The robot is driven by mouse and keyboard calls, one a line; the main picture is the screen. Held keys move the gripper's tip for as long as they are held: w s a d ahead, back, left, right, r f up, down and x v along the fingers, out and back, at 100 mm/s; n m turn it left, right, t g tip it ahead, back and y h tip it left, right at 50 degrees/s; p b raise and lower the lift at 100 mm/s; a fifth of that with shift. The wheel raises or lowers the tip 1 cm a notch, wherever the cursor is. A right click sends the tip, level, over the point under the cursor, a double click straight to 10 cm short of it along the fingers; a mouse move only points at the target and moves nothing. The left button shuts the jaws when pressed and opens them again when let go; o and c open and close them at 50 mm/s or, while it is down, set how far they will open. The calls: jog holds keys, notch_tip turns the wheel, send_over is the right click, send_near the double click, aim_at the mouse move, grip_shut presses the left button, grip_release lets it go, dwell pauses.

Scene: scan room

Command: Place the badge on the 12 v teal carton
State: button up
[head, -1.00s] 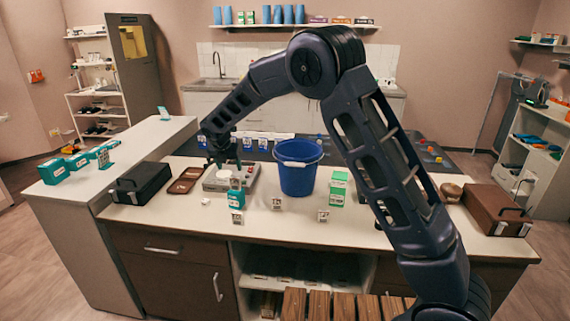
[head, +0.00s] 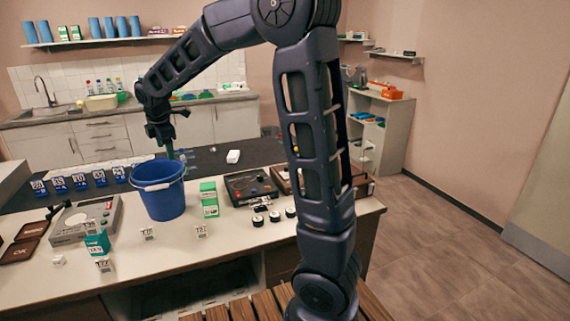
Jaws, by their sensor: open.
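A teal carton (head: 97,242) stands on the counter at the lower left, in front of a grey device. Its white label is too small to read, so I cannot tell whether it is the 12 V one. I cannot make out the badge for certain. My gripper (head: 168,152) is open and points down, raised above or behind the blue bucket (head: 159,189). Its fingertips are small and dark here, and nothing is clearly held between them.
The grey device (head: 87,219) sits left of the bucket. A green-and-white carton (head: 209,200) and a black panel box (head: 250,186) stand to its right. Small label stands line the counter (head: 180,258). A white object (head: 233,156) lies on the dark surface behind.

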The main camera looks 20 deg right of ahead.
jog(key=s+d+r+m, duration=0.3)
jog(key=s+d+m, duration=0.3)
jog(key=d, duration=0.5)
jog(key=s+d+r+m, duration=0.2)
jog(key=s+d+m, duration=0.35)
jog(key=d, duration=0.45)
jog(key=s+d+f+m, duration=0.2)
jog(key=s+d+m, duration=0.3)
jog(key=s, duration=0.4)
jog(key=s+d+f+m, duration=0.1)
jog(key=s+d+m, duration=0.4)
jog(key=s, duration=0.3)
jog(key=shift+s+d+f+m+t, duration=0.25)
jog(key=shift+s+f+m+t, duration=0.15)
jog(key=shift+m, duration=0.15)
